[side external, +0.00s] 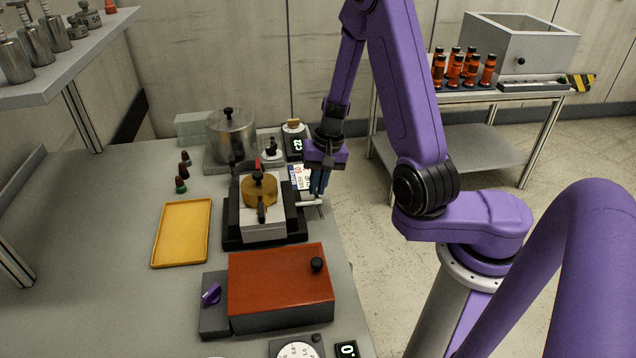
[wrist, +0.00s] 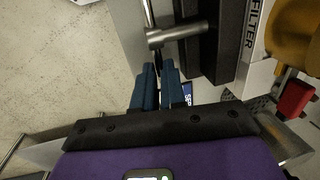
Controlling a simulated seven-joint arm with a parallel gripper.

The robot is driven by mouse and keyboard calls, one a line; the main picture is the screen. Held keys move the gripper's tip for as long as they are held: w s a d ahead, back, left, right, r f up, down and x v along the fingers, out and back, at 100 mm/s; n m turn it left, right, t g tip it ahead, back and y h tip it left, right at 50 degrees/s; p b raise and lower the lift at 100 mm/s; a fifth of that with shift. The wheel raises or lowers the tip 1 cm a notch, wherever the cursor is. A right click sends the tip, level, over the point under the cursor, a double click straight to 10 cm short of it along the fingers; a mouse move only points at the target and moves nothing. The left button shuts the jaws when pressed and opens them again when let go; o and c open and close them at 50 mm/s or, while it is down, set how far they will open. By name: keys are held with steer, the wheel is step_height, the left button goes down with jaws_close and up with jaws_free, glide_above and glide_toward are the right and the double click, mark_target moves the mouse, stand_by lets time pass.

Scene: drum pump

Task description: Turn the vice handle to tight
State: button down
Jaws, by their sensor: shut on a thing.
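The vice (side external: 298,226) is a dark clamp on the bench. Its jaws stand on either side of a pale block marked FILTER (wrist: 256,62) with a mustard-coloured top (side external: 259,191). A metal screw (wrist: 180,33) sticks out of the vice's right side and carries the vice handle (wrist: 149,14), a thin metal bar. My gripper (side external: 319,184) points down at the bench's right edge, beside the screw. In the wrist view its blue fingers (wrist: 158,88) are shut on one end of the bar. The fingers hide the gripped end.
An orange-red box (side external: 280,280) with a black knob stands in front of the vice. A yellow tray (side external: 182,232) lies to its left. A steel pot (side external: 232,134) and a small display (side external: 295,145) stand behind. Right of the bench edge is open floor.

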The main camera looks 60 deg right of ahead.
steer(key=g+y, duration=0.1)
steer(key=f+y, duration=0.1)
steer(key=g+y, duration=0.1)
steer(key=shift+w+d+f+g, duration=0.25)
steer(key=shift+d+g, duration=0.05)
steer(key=shift+f+m+g+y, duration=0.4)
steer(key=shift+f+g+y, duration=0.05)
steer(key=shift+g+y, duration=0.45)
steer(key=c, duration=1.2)
jaws_free()
steer(key=shift+w+d, duration=0.1)
steer(key=v, duration=1.7)
steer(key=shift+d+r, duration=0.1)
